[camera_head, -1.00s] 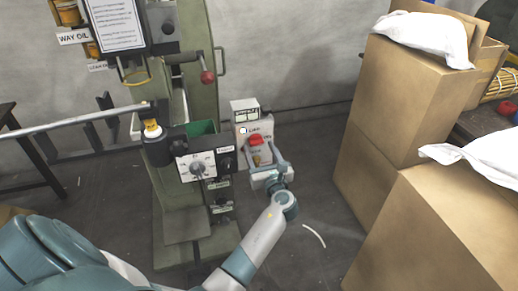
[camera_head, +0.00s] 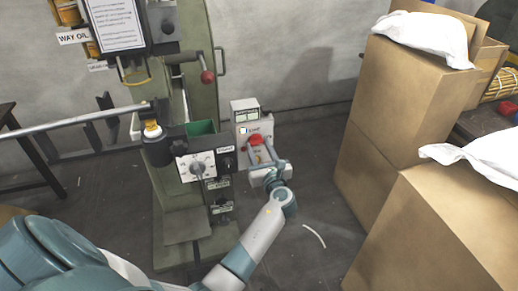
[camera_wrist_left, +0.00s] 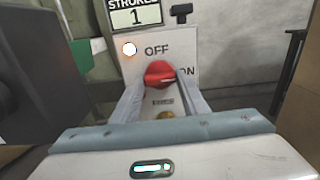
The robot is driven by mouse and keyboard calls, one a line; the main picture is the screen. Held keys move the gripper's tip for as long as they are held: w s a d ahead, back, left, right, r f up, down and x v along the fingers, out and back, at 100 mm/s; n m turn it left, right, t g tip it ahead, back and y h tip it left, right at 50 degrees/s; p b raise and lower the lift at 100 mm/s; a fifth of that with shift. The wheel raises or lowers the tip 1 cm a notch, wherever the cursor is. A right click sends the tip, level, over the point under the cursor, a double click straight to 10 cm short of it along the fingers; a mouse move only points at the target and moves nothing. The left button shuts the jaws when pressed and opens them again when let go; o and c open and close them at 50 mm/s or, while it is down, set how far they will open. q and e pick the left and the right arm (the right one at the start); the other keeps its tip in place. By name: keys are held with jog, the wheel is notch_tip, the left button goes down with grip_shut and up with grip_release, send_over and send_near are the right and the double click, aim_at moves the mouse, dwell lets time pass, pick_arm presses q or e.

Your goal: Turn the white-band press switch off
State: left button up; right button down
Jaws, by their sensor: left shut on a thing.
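The switch box (camera_head: 240,109) is a pale box on the right side of the green press (camera_head: 198,93). Its red knob (camera_head: 256,140) also shows in the left wrist view (camera_wrist_left: 158,72), below the word OFF and left of the word ON. My left gripper (camera_head: 264,156) is shut on the red knob, with one finger on each side of it. I cannot tell exactly which word the knob points to. A round white lamp (camera_wrist_left: 129,48) sits left of OFF. My right gripper is not in view.
A grey dial panel (camera_head: 196,166) is left of the switch box. A red-ball lever (camera_head: 207,76) sticks out above it. Stacked cardboard boxes (camera_head: 395,110) stand at the right.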

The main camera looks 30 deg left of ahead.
pick_arm(q)
jog(key=shift+n, duration=0.3)
jog(key=shift+f+n+b, duration=0.1)
jog(key=shift+n+b, duration=0.25)
jog(key=shift+n, duration=0.55)
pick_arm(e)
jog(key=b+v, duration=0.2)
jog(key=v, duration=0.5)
pick_arm(q)
jog(key=shift+n+b, duration=3.3)
jog(key=shift+n, duration=4.4)
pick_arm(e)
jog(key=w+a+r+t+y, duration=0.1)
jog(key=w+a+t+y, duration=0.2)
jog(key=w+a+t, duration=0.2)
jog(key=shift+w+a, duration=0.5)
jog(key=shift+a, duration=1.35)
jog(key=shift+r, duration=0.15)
